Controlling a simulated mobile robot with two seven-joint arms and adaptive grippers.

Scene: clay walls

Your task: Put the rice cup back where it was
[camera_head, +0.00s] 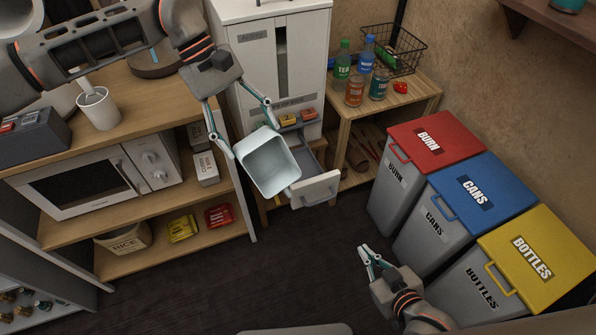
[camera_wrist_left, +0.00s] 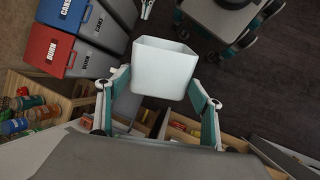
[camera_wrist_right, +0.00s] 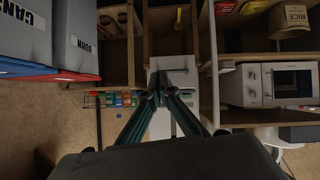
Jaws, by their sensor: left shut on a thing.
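The rice cup appears to be the pale, square, open-topped container (camera_head: 270,165). It looks empty and is tilted in the head view. My left gripper (camera_head: 249,130) is shut on it, one finger at each side, and holds it in the air above an open drawer (camera_head: 316,188). In the left wrist view the cup (camera_wrist_left: 164,70) hangs between the fingertips. My right gripper (camera_head: 370,256) is low over the dark floor, left of the bins, with its fingers together and nothing visible between them. Its closed fingertips also show in the right wrist view (camera_wrist_right: 158,85).
A tall white cabinet (camera_head: 282,50) stands behind the cup. A wooden shelf on the left holds a microwave (camera_head: 90,183), a white mug (camera_head: 98,108) and a rice bag (camera_head: 125,240). Labelled bins (camera_head: 435,135) stand right. Bottles (camera_head: 367,55) stand on a low table. The middle floor is clear.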

